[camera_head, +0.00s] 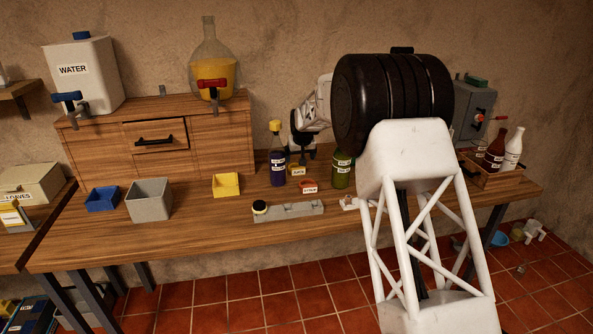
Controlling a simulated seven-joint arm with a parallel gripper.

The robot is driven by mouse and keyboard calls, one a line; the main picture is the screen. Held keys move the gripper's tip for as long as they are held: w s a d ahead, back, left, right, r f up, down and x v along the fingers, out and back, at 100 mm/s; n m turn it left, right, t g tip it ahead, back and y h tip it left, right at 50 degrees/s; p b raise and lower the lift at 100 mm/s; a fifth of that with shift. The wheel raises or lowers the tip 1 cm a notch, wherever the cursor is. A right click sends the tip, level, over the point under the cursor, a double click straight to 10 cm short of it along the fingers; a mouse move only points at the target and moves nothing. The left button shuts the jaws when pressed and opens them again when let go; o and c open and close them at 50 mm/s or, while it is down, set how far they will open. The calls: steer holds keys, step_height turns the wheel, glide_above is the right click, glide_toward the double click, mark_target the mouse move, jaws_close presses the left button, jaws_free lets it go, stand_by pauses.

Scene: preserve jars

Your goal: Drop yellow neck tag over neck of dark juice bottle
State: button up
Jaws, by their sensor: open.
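The dark juice bottle (277,160) stands upright on the bench, with a yellow top and a white label. A yellow neck tag (292,171) with a white label is just right of the bottle, at about its lower half. I cannot tell whether the tag touches the bottle; it is not around its neck. My gripper (303,157) points down just right of the bottle, above or behind the tag. Its fingers are small and dark here, and it appears open with nothing held. A red tag (309,187) with a white label lies in front.
A green bottle (342,170) stands close right of my gripper. A grey holder (290,212) with a round lidded item lies in front. A yellow bin (226,185), grey bin (148,200) and blue bin (101,199) stand left. A wooden crate (488,178) of bottles is right. My arm hides some bench.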

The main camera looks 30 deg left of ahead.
mark_target(298, 168)
steer(key=shift+f, duration=0.15)
steer(key=shift+x, duration=1.2)
steer(key=shift+x, duration=2.55)
steer(key=c, duration=1)
step_height(298, 168, up, 18)
